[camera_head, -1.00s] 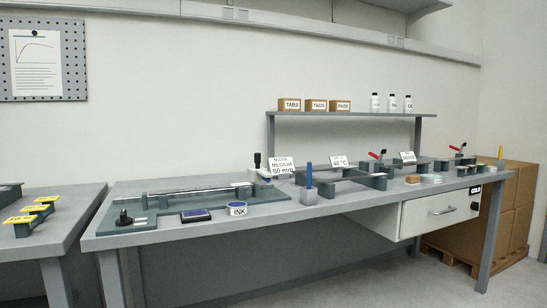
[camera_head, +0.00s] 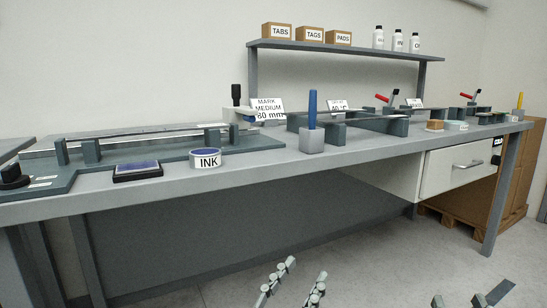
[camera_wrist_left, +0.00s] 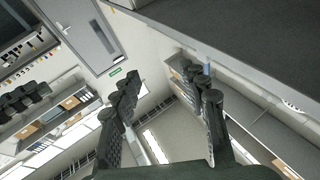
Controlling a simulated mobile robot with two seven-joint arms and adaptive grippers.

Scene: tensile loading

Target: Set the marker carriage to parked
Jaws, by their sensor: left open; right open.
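The marker carriage, a pale block with a black knob (camera_head: 237,98), sits at the right end of a long rail fixture (camera_head: 130,160) on the bench. A sign reading MARK MEDIUM 80 mm (camera_head: 268,109) stands beside it and partly hides its surroundings. My left gripper (camera_head: 306,270) is open and empty at the bottom of the head view, below and in front of the bench. Its two spread fingers also show in the left wrist view (camera_wrist_left: 167,85), with nothing between them. My right gripper (camera_head: 458,299) is open at the bottom edge, mostly cut off.
An ink pad (camera_head: 138,171), an INK tin (camera_head: 206,158) and a blue pen in a grey block (camera_head: 312,138) stand along the front of the bench. A shelf (camera_head: 350,49) with boxes and bottles is behind.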

